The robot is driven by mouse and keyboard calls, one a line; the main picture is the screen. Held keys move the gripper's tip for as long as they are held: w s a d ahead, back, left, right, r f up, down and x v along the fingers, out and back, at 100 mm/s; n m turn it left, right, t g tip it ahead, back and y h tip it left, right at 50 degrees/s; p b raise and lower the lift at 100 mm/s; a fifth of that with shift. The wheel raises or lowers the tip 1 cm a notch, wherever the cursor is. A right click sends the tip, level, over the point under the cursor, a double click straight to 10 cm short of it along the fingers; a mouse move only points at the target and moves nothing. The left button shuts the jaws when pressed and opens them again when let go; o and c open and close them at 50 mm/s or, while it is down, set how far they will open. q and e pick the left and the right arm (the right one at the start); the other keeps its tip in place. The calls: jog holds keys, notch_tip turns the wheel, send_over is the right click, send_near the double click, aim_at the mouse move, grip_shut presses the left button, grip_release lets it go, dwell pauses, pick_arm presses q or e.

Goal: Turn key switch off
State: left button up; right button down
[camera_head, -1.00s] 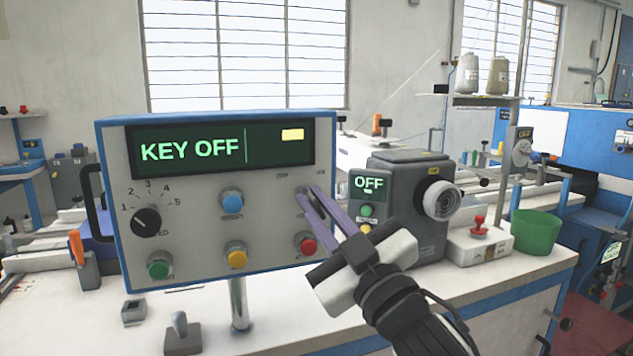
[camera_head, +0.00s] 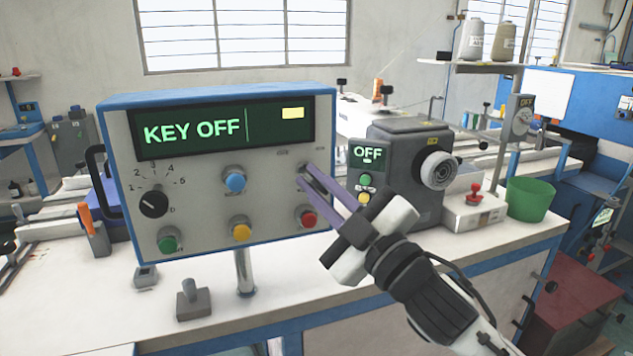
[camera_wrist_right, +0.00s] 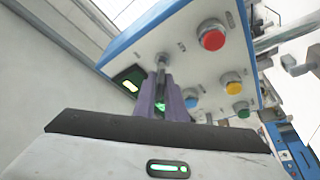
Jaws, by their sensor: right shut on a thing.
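The control panel box (camera_head: 270,195) with a blue rim stands on a post on the bench. Its green display (camera_head: 200,132) reads "KEY OFF". The key switch (camera_head: 304,168) is at the upper right of the panel face, largely covered by my fingers. In the right wrist view, the key switch (camera_wrist_right: 163,60) shows as a small metal piece between the purple fingertips. My right gripper (camera_head: 312,182) is shut on it, reaching in from the lower right; it also shows in the right wrist view (camera_wrist_right: 162,85). My left gripper is not in view.
The panel also has a black dial (camera_head: 153,204) and blue (camera_head: 235,180), yellow (camera_head: 241,230), green (camera_head: 168,241) and red (camera_head: 309,217) buttons; the red one is close below my fingers. A grey unit (camera_head: 410,165) reading "OFF" stands right of the panel. A green bin (camera_head: 531,199) is farther right.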

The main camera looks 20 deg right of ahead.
jog(key=shift+f, duration=0.15)
jog(key=c, duration=1.9)
grip_release()
jog(key=v, duration=1)
jog(key=shift+s+d+b, duration=0.1)
jog(key=shift+d+b, duration=0.05)
jog(key=shift+b, duration=0.15)
